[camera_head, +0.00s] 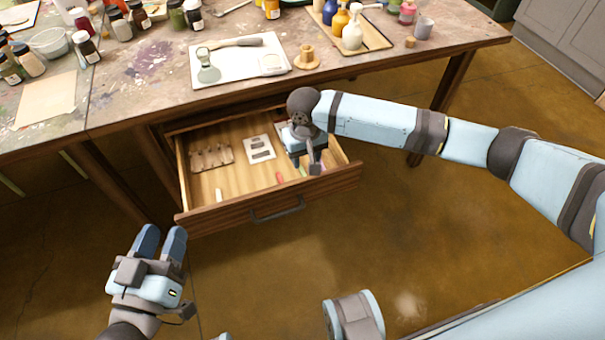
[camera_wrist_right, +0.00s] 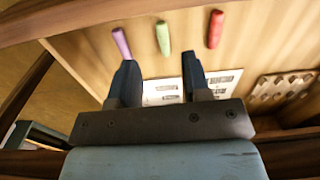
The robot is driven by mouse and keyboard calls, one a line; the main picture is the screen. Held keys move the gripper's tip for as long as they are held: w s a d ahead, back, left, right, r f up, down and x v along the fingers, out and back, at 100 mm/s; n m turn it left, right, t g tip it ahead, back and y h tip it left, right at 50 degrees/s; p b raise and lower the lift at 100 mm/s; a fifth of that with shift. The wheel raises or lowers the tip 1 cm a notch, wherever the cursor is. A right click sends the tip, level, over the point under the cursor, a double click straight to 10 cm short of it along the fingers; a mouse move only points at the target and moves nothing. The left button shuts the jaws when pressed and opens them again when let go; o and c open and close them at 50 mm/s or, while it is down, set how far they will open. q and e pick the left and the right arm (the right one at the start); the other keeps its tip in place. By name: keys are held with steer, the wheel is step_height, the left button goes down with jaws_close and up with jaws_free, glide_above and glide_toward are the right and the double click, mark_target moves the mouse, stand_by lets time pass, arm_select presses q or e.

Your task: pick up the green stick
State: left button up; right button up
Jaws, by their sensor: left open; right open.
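The green stick (camera_wrist_right: 162,38) lies on the floor of the open drawer, between a purple stick (camera_wrist_right: 121,42) and a red stick (camera_wrist_right: 216,29) in the right wrist view. In that view my right gripper (camera_wrist_right: 158,57) is open and empty, its fingertips on either side of the green stick's line but short of it. In the head view my right gripper is over the drawer's right part and partly covers the sticks there. My left gripper (camera_head: 161,235) is open and empty, in front of the drawer at the lower left.
The drawer (camera_head: 238,216) is pulled out below the paint-stained table (camera_head: 140,92). It also holds a white card (camera_head: 260,149), a brown slotted piece (camera_head: 211,157) and a pale stick (camera_head: 219,195). Its walls surround my right gripper's area. The floor in front is clear.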

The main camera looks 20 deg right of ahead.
mark_target(303, 172)
step_height(303, 172, down, 5)
steer(key=b, duration=0.2)
steer(key=shift+w+a+r+b, duration=0.15)
steer(key=shift+b, duration=0.2)
steer(key=shift+f, duration=0.4)
arm_select(q)
steer(key=r+h, duration=0.1)
steer(key=d+r+t, duration=0.1)
steer(key=shift+s+d+r+h, duration=0.1)
steer(key=shift+s+r+h, duration=0.05)
steer(key=shift+r+h, duration=0.2)
arm_select(e)
steer(key=shift+c, duration=0.4)
steer(key=c, duration=0.7)
